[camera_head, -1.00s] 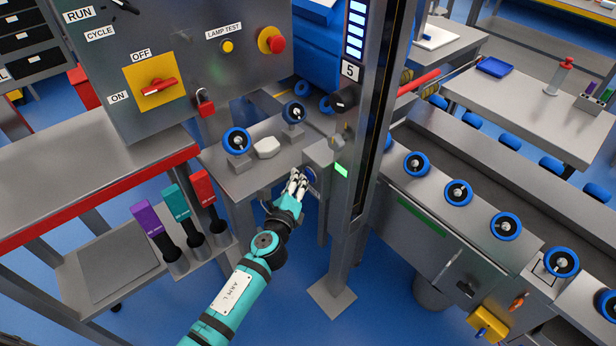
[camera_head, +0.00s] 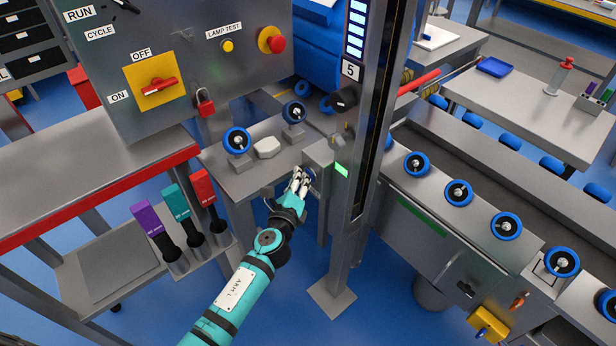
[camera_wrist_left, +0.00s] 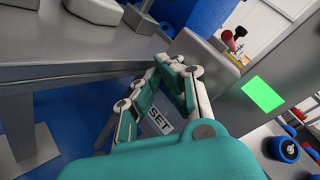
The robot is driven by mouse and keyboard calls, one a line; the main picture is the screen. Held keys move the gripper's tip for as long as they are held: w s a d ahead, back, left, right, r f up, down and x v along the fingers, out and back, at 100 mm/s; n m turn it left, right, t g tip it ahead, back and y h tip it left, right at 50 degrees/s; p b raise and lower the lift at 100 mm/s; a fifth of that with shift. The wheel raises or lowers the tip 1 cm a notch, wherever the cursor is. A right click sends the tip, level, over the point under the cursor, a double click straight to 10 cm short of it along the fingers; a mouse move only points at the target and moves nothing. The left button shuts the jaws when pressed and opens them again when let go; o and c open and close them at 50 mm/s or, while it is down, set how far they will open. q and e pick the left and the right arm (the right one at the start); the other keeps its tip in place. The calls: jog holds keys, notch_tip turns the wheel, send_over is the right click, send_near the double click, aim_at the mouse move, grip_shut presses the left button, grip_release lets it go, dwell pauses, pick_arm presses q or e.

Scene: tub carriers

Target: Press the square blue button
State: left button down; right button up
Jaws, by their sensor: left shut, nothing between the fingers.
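My left gripper (camera_head: 300,181) is shut and empty. Its fingertips are right at the side of a grey box (camera_head: 318,157) on the upright post; I cannot tell whether they touch it. In the left wrist view the fingers (camera_wrist_left: 178,72) point at this grey box, and a white label reading SET (camera_wrist_left: 158,121) shows between them. The square blue button is not clearly visible; the fingers cover most of the box face above the label. My right gripper is in neither view.
The post (camera_head: 347,220) with a green lamp (camera_head: 341,170) stands just right of the gripper. A grey shelf (camera_head: 240,180) with blue-rimmed round parts is to the left. A control panel (camera_head: 190,70) hangs above. Coloured-handled tools (camera_head: 207,190) stand lower left.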

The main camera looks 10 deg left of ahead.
pick_arm(q)
jog(key=shift+w+d, duration=0.1)
dwell(0.4)
jog(key=shift+s+a, duration=0.3)
jog(key=shift+s, duration=0.1)
jog(key=shift+s+a, duration=0.95)
jog(key=shift+s, duration=0.25)
jog(key=shift+s+a, duration=0.95)
jog(key=shift+s, duration=0.25)
jog(key=shift+f, duration=0.1)
